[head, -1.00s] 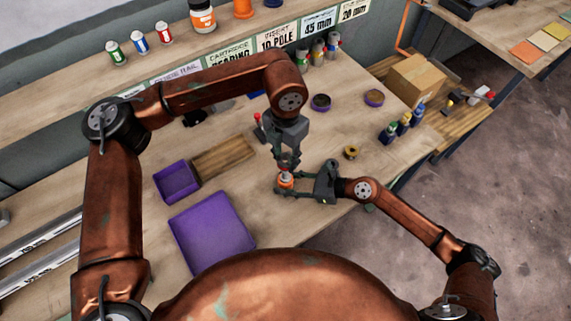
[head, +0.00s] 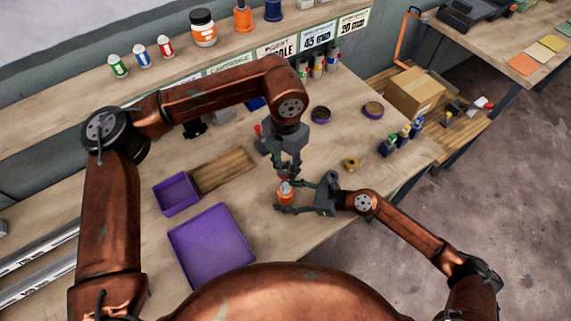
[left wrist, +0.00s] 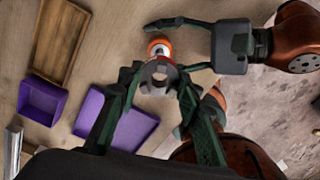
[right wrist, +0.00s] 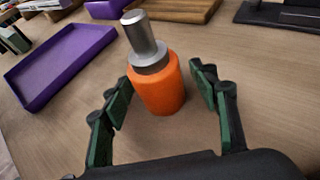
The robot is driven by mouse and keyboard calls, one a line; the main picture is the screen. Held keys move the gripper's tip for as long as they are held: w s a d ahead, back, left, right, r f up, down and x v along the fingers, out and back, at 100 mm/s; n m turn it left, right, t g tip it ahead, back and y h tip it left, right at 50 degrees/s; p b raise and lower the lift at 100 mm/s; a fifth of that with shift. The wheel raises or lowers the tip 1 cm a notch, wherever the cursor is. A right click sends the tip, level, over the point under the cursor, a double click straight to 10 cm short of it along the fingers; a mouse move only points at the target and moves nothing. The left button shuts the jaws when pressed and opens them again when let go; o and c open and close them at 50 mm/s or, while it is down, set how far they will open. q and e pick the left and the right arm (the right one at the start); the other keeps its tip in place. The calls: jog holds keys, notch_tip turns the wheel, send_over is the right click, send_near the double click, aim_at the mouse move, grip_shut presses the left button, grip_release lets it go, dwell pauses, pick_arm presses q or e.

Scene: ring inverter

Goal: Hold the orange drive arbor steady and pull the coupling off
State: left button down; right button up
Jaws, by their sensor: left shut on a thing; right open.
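The orange drive arbor (right wrist: 158,90) stands upright on the bench, its bare grey metal shaft (right wrist: 143,38) pointing up in the right wrist view. It shows as a small orange piece in the head view (head: 285,197). My right gripper (right wrist: 160,85) is open, with one finger on each side of the arbor and gaps visible. My left gripper (left wrist: 155,90) is shut on the coupling (left wrist: 157,76), a grey notched ring, in the left wrist view. In the head view the left gripper (head: 285,172) is just above the arbor. The coupling is not seen on the shaft.
A purple tray (head: 212,245) and a smaller purple bin (head: 176,194) lie to the left, beside a wooden board (head: 222,170). A small brass-coloured ring (head: 352,164) and blue bottles (head: 403,133) are to the right. Bare bench lies around the arbor.

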jog(key=v, duration=1.2)
jog(key=shift+w+d, duration=0.1)
